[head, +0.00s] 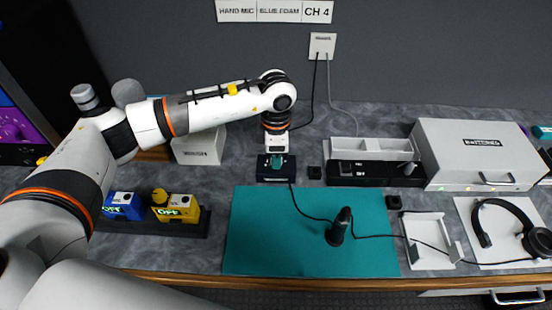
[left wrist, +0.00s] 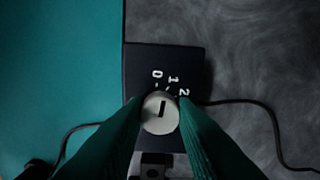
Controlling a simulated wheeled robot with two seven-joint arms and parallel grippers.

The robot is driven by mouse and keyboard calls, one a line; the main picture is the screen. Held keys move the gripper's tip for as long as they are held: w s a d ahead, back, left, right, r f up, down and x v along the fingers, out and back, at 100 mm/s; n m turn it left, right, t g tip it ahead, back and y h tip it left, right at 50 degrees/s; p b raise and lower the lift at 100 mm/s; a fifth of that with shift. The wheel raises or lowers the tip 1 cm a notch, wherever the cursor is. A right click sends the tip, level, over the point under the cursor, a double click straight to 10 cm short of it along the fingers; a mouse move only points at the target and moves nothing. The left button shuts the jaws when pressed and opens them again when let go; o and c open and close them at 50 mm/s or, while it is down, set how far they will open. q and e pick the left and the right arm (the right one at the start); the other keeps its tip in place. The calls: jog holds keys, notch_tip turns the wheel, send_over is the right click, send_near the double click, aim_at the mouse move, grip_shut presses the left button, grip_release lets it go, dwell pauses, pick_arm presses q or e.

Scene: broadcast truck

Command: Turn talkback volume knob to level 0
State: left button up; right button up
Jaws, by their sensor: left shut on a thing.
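The talkback box (head: 264,178) is a small dark box on the grey counter, just behind the teal mat. In the left wrist view the dark box (left wrist: 140,60) carries white marks 0, 1 and 2. Its pale round knob (left wrist: 153,122) has a dark pointer line that leans up and slightly right, roughly toward the 1. My left gripper (head: 277,163) points down over the box. In the left wrist view its green fingers (left wrist: 160,115) are shut on the knob, one on each side. The fingers hide the knob in the head view. My right gripper is not in view.
The teal mat (head: 270,245) holds a black microphone (head: 339,228) with a cable running from the box. A white batteries case (head: 470,150) and headset (head: 500,222) are at the right. Blue (head: 122,207) and yellow (head: 177,208) packs stand at the left.

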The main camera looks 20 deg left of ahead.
pick_arm(q)
jog(key=shift+n+b, duration=0.3)
jog(key=shift+n, duration=0.3)
jog(key=shift+r, duration=0.15)
jog(key=shift+w, duration=0.1)
jog(key=o, duration=1)
notch_tip(320, 180, up, 12)
jog(key=b, duration=0.2)
jog(key=shift+b, duration=0.35)
